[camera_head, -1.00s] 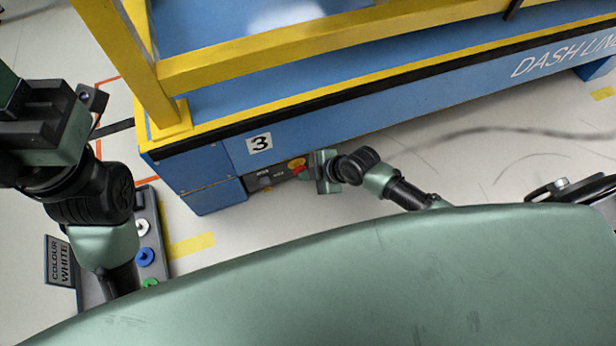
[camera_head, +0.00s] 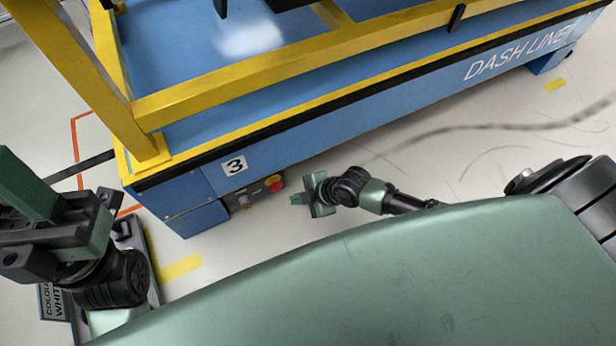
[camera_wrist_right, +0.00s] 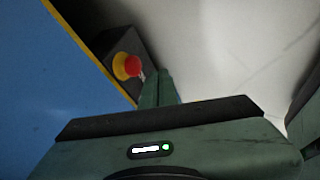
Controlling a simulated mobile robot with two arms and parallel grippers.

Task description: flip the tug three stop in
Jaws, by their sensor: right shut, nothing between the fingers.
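The blue tug (camera_head: 190,180) carries a "3" label (camera_head: 234,165) on its side. Low on that side is a dark control box (camera_head: 247,195). The stop, a red button on a yellow disc (camera_head: 274,183), sits at the box's right end. It also shows in the right wrist view (camera_wrist_right: 133,66); I cannot tell whether it is in or out. My right gripper (camera_head: 296,199) is shut and empty, just right of the stop with a small gap. Its fingers (camera_wrist_right: 158,88) show below and right of the button. My left gripper (camera_head: 28,215) is far left; its jaws are unclear.
A yellow frame (camera_head: 300,75) rises from the tug's blue deck. A grey button box (camera_head: 140,240) with a "COLOUR WHITE" sign (camera_head: 55,302) stands at lower left, partly behind my left arm.

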